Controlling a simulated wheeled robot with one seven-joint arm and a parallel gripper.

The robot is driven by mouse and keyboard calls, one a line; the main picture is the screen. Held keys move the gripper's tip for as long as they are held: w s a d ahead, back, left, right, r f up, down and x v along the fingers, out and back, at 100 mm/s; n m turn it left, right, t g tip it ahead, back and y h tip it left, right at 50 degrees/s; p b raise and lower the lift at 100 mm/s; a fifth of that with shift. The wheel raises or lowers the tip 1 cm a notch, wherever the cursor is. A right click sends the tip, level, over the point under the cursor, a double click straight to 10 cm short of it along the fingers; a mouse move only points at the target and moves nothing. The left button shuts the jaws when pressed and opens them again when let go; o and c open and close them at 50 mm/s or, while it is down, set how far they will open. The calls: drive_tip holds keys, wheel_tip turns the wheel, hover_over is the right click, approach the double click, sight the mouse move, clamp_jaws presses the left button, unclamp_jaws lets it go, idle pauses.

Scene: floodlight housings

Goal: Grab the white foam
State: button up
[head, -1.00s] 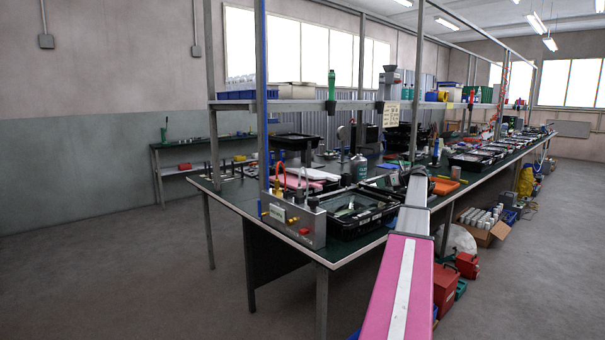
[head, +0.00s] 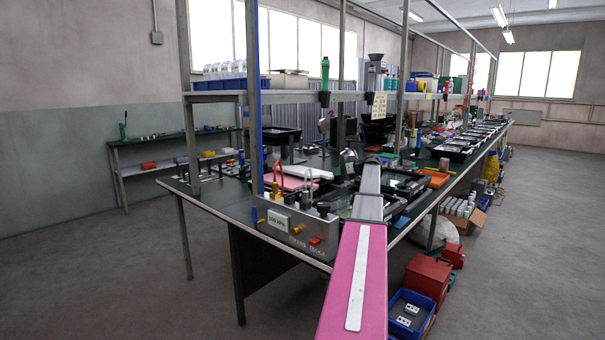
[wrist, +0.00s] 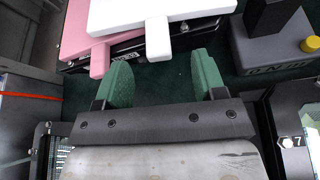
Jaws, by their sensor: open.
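The white foam (wrist: 185,11) is a flat white piece with a narrow tab that points toward my gripper in the wrist view. It lies over a pink piece (wrist: 75,35), which has a similar tab to the left. In the head view the white foam (head: 305,171) shows on the bench above the pink piece (head: 288,183). My gripper (wrist: 160,80) is open, with two green fingers apart and nothing between them. The white tab is just beyond the fingertips, roughly between them. Whether the fingers are level with the tab cannot be told.
A grey metal box with a gauge and red button (head: 300,228) stands at the bench's near corner. A dark grey device with a yellow knob (wrist: 280,40) is right of the foam. Black trays (head: 405,185) line the bench. Open floor (head: 110,270) lies left.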

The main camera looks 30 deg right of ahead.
drive_tip(key=x, duration=0.8)
drive_tip(key=shift+a, duration=0.15)
drive_tip(key=shift+r, duration=0.1)
drive_tip(key=c, duration=1)
